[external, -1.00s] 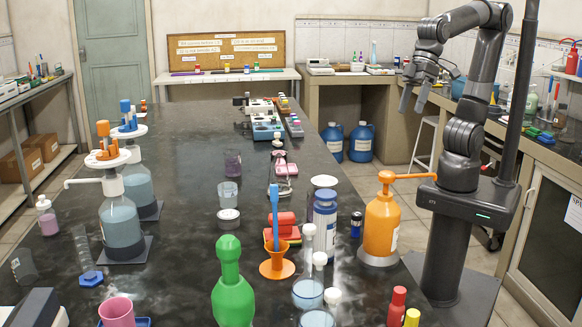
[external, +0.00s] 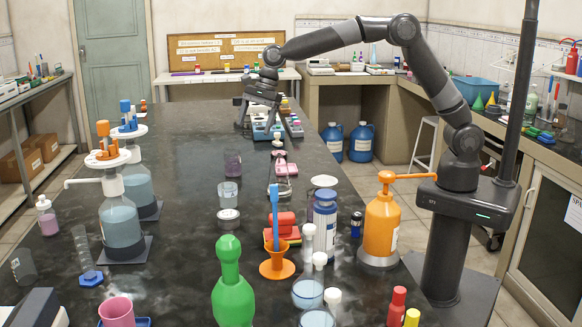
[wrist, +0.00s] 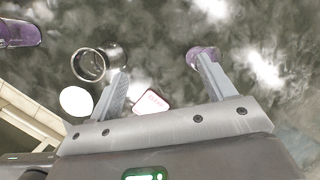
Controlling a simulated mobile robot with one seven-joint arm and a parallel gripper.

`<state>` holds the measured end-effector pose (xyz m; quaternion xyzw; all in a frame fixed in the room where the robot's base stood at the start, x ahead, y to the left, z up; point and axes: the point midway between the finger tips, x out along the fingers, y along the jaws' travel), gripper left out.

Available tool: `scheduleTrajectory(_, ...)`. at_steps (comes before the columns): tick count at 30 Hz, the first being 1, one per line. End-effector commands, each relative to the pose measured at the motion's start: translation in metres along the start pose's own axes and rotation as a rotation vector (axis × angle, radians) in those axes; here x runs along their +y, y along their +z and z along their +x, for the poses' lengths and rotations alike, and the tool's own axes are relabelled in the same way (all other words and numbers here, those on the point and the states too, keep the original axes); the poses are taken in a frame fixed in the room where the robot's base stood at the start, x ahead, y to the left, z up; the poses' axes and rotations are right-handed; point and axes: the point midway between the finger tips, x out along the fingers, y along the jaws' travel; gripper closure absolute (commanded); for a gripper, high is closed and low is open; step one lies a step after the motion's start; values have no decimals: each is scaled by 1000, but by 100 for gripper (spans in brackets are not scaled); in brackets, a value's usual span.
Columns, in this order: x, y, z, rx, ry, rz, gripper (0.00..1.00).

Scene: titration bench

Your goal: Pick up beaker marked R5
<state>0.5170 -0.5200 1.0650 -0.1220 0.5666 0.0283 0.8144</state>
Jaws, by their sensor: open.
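My gripper (external: 266,132) is open and empty above the far part of the black bench. In the wrist view its two fingers (wrist: 160,66) are spread, with bare bench between their tips. A clear glass beaker (wrist: 90,65) lies just left of the left fingertip there. A purple vessel (wrist: 203,54) shows beside the right fingertip, partly hidden by it. In the external view a clear beaker (external: 228,190) and a purple beaker (external: 232,163) stand mid-bench, nearer the camera than my gripper. Other beakers (external: 308,293) stand at the front. I cannot read an R5 mark on any.
Reagent bottles with pumps (external: 121,225) line the bench's left side. A green bottle (external: 232,290), an orange funnel (external: 277,264) and an orange pump bottle (external: 381,228) stand toward the front. Several instruments lie below and behind my gripper. The bench's centre-left is mostly clear.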

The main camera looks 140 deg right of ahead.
Motion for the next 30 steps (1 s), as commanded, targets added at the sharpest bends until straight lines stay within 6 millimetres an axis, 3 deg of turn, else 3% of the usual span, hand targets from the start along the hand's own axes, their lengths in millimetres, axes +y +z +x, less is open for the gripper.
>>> scheduleTrajectory(1,-21,-20,13,-1,1,99,24)
scheduleTrajectory(3,-43,-40,25,-5,-1,216,24)
scheduleTrajectory(9,-75,-77,44,-14,-3,413,24)
scheduleTrajectory(14,-80,-82,55,-15,-1,444,24)
scheduleTrajectory(30,-80,-78,127,-15,-1,439,24)
